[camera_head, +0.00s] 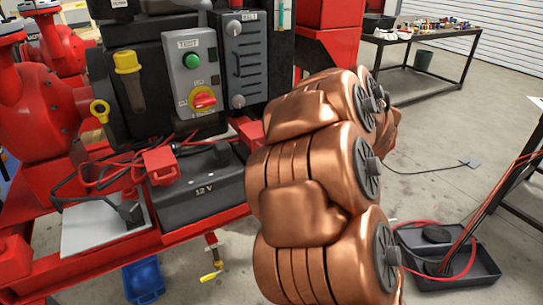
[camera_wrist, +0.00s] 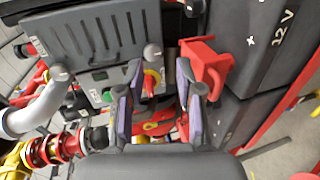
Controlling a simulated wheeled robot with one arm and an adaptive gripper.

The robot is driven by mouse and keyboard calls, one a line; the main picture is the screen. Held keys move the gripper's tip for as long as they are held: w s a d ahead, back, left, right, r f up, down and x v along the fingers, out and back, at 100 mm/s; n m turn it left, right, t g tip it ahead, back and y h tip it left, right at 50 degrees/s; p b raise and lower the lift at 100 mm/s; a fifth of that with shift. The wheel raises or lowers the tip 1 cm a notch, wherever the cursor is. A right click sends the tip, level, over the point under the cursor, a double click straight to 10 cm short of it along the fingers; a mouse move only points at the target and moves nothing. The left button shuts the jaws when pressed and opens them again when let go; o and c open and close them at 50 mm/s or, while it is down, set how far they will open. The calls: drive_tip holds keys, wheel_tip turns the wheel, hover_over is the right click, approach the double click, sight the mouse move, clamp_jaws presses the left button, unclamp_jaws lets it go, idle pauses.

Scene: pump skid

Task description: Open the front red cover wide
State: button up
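In the head view a small red cover (camera_head: 160,166) sits at the near left corner of the black 12 V battery (camera_head: 200,185). A red cover (camera_wrist: 205,65) also shows in the wrist view, just right of the right fingertip, beside the battery case (camera_wrist: 265,45). It looks box-like; I cannot tell how far its lid is raised. My gripper (camera_wrist: 158,78) is open, its two fingers spread with nothing gripped. The right finger is close to the red cover; contact is not clear. In the head view my copper-coloured arm hides the gripper.
Behind the battery stands a control panel (camera_head: 190,75) with a green button and red knob (camera_head: 204,99). Red and black cables (camera_head: 100,178) run across the left of the skid. A black tray (camera_head: 470,268) is on the floor at right. A workbench (camera_head: 420,40) stands behind.

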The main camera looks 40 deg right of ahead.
sight(258, 136)
drive_tip(key=s+a+f+n+y+b, duration=0.35)
drive_tip(key=a+f+y, duration=0.2)
drive_tip(key=f, duration=0.25)
drive_tip(key=x, duration=0.7)
drive_tip(key=shift+d+f+y, duration=0.15)
drive_tip(key=shift+d+y, duration=0.1)
drive_tip(key=shift+y, duration=0.1)
drive_tip(key=shift+n, duration=0.25)
clamp_jaws()
